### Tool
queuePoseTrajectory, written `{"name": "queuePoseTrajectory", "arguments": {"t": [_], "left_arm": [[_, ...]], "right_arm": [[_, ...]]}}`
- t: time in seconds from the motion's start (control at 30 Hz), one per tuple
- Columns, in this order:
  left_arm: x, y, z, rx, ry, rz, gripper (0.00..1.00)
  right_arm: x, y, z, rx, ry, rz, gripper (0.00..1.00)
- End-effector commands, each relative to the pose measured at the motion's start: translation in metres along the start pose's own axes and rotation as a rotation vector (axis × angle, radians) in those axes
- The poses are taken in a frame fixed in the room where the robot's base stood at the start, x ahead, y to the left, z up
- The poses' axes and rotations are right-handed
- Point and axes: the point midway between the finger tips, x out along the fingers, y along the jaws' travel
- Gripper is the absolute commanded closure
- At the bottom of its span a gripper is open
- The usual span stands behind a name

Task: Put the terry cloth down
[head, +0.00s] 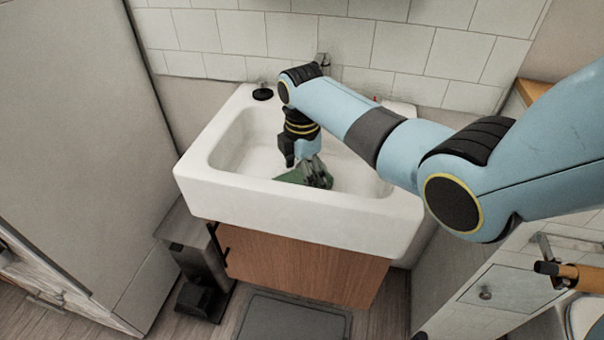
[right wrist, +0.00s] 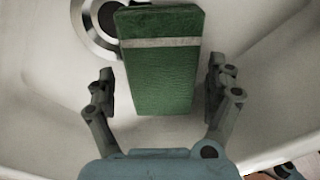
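The terry cloth (right wrist: 160,75) is a green folded block with a pale stripe, down in the white sink (head: 270,200). In the right wrist view it lies near the round metal drain (right wrist: 100,25), partly covering it. In the head view only a green part of it (head: 290,177) shows beside my right gripper (head: 318,175). In the right wrist view the fingers of my right gripper (right wrist: 161,85) stand open on both sides of the cloth, with a narrow gap at each side.
The sink walls rise around my right gripper. A black round item (head: 262,94) sits on the sink's back left rim, and a faucet (head: 323,60) is behind my arm. A wooden cabinet (head: 300,262) is below. A grey bin (head: 200,262) stands at the left.

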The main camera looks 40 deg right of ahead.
Motion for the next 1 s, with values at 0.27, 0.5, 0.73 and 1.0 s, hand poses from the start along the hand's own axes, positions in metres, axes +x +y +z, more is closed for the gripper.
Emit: {"name": "queuePoseTrajectory", "arguments": {"t": [0.27,0.5,0.73,1.0], "left_arm": [[0.000,0.000,-0.001,0.000,0.001,0.000,0.60],[-0.008,-0.001,-0.002,0.000,0.002,0.000,0.60],[-0.015,-0.001,-0.003,0.000,0.003,0.000,0.60],[-0.018,-0.002,-0.004,0.000,0.003,0.000,0.60]], "right_arm": [[-0.001,0.000,0.000,0.000,0.000,0.000,0.07],[-0.030,0.000,0.000,0.000,-0.001,0.003,0.07],[-0.083,0.001,0.000,0.000,0.000,0.005,0.07],[-0.119,0.000,0.000,0.000,0.000,0.001,0.07]]}}
